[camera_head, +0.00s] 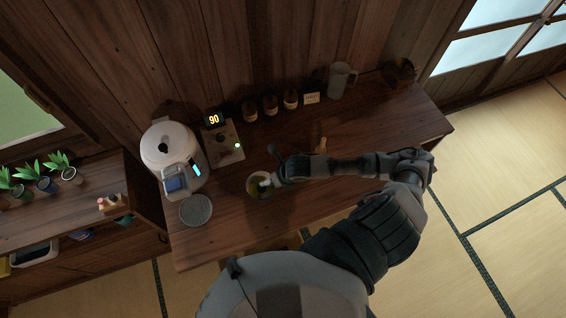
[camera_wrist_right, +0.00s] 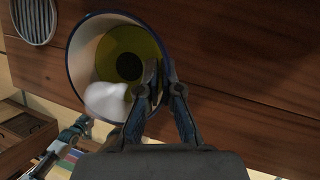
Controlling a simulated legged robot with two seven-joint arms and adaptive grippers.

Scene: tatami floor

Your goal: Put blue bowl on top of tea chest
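The bowl (camera_head: 254,190) stands on the wooden counter, with yellow-green inside. In the wrist view the bowl (camera_wrist_right: 84,48) shows a blue rim, a pale inner wall and a white lump in its mouth. My right gripper (camera_head: 270,183) is at the bowl's right side. In the wrist view its fingers (camera_wrist_right: 160,72) are close together at the rim; whether they pinch the wall is unclear. A dark wooden piece with drawers (camera_wrist_right: 22,124) is at lower left; I cannot tell if it is the tea chest. A grey and teal part (camera_wrist_right: 72,134) there may be my left gripper.
A ribbed grey coaster (camera_head: 196,210) and a white water boiler (camera_head: 170,155) stand left of the bowl. Dark jars (camera_head: 270,104) and a jug (camera_head: 341,80) line the back wall. Potted plants (camera_head: 40,180) fill the left shelf.

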